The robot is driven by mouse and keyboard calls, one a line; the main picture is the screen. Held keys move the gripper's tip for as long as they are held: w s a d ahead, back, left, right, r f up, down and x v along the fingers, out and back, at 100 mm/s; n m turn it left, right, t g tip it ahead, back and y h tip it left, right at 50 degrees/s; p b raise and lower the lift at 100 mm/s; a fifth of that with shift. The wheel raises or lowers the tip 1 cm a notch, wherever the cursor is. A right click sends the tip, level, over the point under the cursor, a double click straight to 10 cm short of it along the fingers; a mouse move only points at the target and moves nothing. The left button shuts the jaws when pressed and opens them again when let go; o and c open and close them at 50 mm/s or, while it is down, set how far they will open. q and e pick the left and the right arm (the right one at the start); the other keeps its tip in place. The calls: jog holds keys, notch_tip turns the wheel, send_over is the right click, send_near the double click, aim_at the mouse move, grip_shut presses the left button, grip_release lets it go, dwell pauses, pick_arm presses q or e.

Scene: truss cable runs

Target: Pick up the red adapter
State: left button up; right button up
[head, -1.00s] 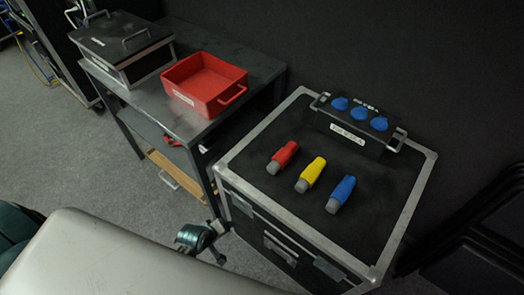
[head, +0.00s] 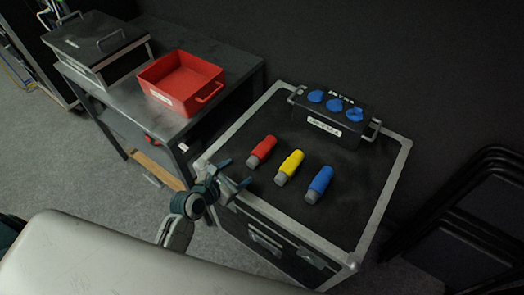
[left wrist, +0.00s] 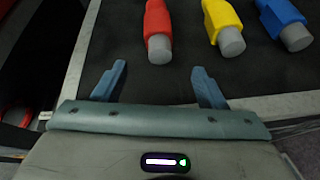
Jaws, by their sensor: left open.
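The red adapter (head: 261,151) lies on the black top of the flight case (head: 345,205), leftmost in a row of three, its grey end toward me. My left gripper (head: 238,172) is open and empty at the case's near left edge, short of the red adapter. In the left wrist view the red adapter (left wrist: 158,30) lies ahead of the two open fingers (left wrist: 160,85), between their lines, with a gap to its grey end. My right gripper does not show.
A yellow adapter (head: 289,168) and a blue adapter (head: 318,185) lie to the right of the red one. A black box with blue sockets (head: 333,117) stands behind them. A red bin (head: 181,82) and a dark lidded case (head: 98,48) stand on the table at left. Folded black chairs (head: 470,215) are at right.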

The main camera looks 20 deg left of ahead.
aim_at(256, 155)
pick_arm(q)
jog(key=shift+w+r+n+t, duration=0.15)
jog(key=shift+w+n, duration=0.15)
jog(key=shift+n, duration=0.25)
jog(key=shift+w+n+t, duration=0.15)
jog(key=shift+w+n, duration=0.15)
jog(key=shift+n, duration=0.25)
jog(key=x, duration=0.5)
jog(key=shift+w, duration=0.25)
jog(key=shift+d+x, duration=0.15)
jog(key=shift+x, duration=1.2)
jog(key=shift+d+x, duration=0.1)
jog(key=shift+x, duration=1.25)
jog(key=shift+s, duration=0.25)
jog(key=c, duration=1.2)
